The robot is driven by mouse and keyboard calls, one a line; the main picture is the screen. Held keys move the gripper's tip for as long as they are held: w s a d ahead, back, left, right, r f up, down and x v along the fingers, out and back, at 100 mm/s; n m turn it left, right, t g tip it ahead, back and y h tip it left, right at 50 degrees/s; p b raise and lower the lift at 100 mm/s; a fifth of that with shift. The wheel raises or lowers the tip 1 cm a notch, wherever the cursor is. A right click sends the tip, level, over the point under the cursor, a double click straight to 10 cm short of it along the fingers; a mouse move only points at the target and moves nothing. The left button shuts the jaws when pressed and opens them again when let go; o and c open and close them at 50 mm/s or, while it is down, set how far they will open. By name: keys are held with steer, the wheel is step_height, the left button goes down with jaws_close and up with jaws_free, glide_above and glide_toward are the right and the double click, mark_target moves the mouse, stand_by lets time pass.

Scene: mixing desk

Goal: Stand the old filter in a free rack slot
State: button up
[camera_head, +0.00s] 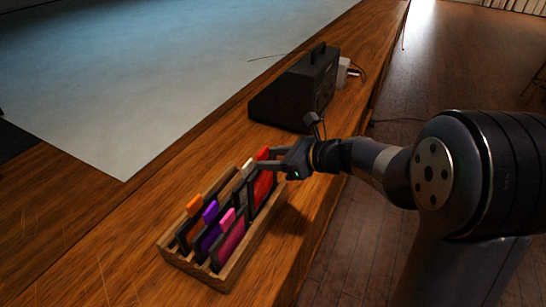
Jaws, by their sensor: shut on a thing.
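The wooden rack (242,260) stands on the desk in the lower middle of the view, with several upright filters in its slots. My gripper (283,165) is at the rack's far end, shut on a red filter (263,184) with a dark frame. The red filter is upright at the far end of the rack. I cannot tell how far its lower edge sits in a slot. Orange (193,206), purple (211,213) and pink (231,237) filters stand nearer. A pale-tabbed filter (246,165) is just left of the red one.
A black box with a handle (303,88) stands on the desk behind my gripper, with a small white item (343,72) and cables beside it. A large pale sheet (150,70) covers the left. The wooden desk (90,225) is bare left of the rack; its edge drops off right.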

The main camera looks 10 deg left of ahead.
steer(key=shift+f, duration=0.15)
stand_by(0.5)
steer(key=shift+f+b, duration=1.25)
steer(key=shift+f, duration=0.25)
steer(key=shift+f+b, duration=0.85)
steer(key=shift+f, duration=0.3)
steer(key=o, duration=1.4)
steer(key=shift+c, duration=0.2)
glide_toward(265, 175)
steer(key=v, duration=0.3)
steer(key=shift+s+d+r, duration=0.1)
steer(key=shift+d+r, duration=0.05)
